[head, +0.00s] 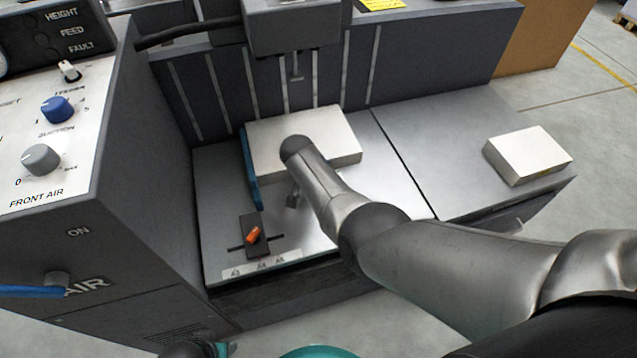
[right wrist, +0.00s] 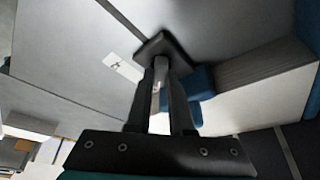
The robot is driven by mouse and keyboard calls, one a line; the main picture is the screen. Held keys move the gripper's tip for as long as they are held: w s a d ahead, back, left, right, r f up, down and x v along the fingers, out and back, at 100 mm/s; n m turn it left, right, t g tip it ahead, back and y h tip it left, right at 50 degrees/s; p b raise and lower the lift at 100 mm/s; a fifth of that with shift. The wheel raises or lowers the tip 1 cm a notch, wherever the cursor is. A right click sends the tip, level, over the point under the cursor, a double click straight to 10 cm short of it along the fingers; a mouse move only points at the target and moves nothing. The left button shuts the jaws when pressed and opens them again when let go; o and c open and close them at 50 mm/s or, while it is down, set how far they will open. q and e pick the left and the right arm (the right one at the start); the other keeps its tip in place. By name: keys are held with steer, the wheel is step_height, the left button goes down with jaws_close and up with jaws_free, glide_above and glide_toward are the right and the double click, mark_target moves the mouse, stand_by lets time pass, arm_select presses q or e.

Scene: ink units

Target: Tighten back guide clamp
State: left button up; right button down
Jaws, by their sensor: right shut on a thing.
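My right gripper (right wrist: 161,76) is shut on a narrow upright piece of the back guide clamp. In the right wrist view the clamp's dark plate (right wrist: 163,47) lies just beyond the fingertips, with a blue guide part (right wrist: 200,82) beside it. The fingers cover most of what they hold. In the head view my right arm reaches in from the right and hides the clamp and nearly all of the gripper. A paper stack (head: 325,137) stands behind the wrist, with a blue guide (head: 250,172) along its left side.
A black block with an orange lever (head: 253,236) sits at the feed table's front, by a size scale (head: 262,264). A control panel (head: 52,130) stands at left. A second block (head: 528,153) lies on the right table. The table between is clear.

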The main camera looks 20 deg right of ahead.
stand_by(0.3)
steer(key=c, duration=0.8)
jaws_free()
arm_select(q)
steer(key=shift+s+f, duration=0.1)
arm_select(e)
steer(key=shift+s+r+p, duration=0.1)
steer(key=shift+r+p, duration=0.2)
steer(key=shift+p, duration=0.05)
steer(key=p+v, duration=0.4)
steer(key=shift+r+p, duration=0.1)
steer(key=shift+p, duration=0.3)
arm_select(q)
steer(key=s+a+f+p, duration=0.3)
steer(key=s+a+f, duration=0.4)
steer(key=s, duration=0.4)
steer(key=shift+f+y, duration=0.4)
arm_select(e)
steer(key=shift+v, duration=1.4)
